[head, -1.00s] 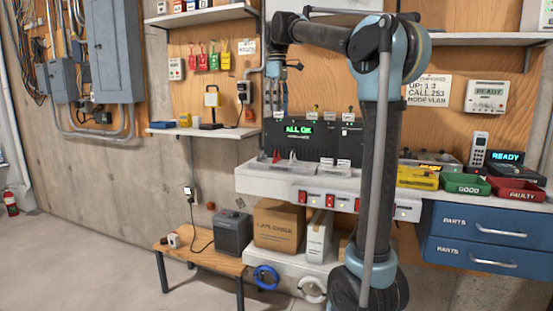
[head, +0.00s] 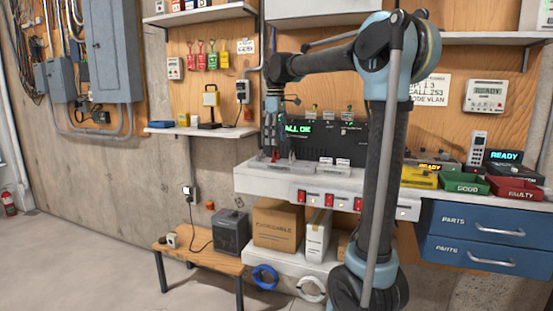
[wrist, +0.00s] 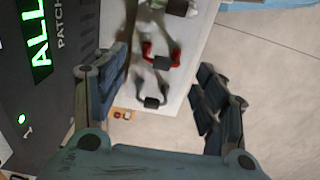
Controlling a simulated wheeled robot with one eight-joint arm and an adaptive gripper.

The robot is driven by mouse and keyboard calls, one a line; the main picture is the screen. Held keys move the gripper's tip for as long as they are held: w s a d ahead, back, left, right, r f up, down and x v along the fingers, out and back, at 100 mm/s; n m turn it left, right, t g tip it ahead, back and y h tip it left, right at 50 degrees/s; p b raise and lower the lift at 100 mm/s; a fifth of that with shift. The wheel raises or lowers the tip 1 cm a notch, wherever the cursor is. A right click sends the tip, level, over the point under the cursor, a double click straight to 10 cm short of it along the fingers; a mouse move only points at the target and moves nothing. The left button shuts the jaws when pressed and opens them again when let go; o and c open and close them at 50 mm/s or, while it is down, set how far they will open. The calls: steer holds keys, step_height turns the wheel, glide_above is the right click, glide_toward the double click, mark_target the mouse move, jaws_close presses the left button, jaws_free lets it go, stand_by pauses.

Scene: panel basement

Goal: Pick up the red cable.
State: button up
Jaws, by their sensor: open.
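The red cable (wrist: 175,58) shows in the wrist view as a small red loop with a dark middle piece, lying on the white bench top. In the head view a little red of it (head: 275,156) shows by the fingertips, mostly hidden. My gripper (head: 269,150) points down in front of the dark patch panel (head: 340,147), low over the bench. In the wrist view my gripper (wrist: 163,75) is open and empty, its fingers to the left and right of the cable, which sits near the far end of the gap. Contact cannot be told.
A white-and-dark cable (wrist: 153,101) lies beside the red one, nearer the gripper's palm. The patch panel stands close behind the gripper. The white bench (head: 330,185) has clear trays on it. A yellow bin (head: 419,176) and a green bin (head: 464,184) stand to the right.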

mark_target(276, 148)
steer(key=shift+s+f, duration=0.1)
steer(key=shift+f, duration=2.2)
steer(key=shift+c, duration=0.5)
jaws_close()
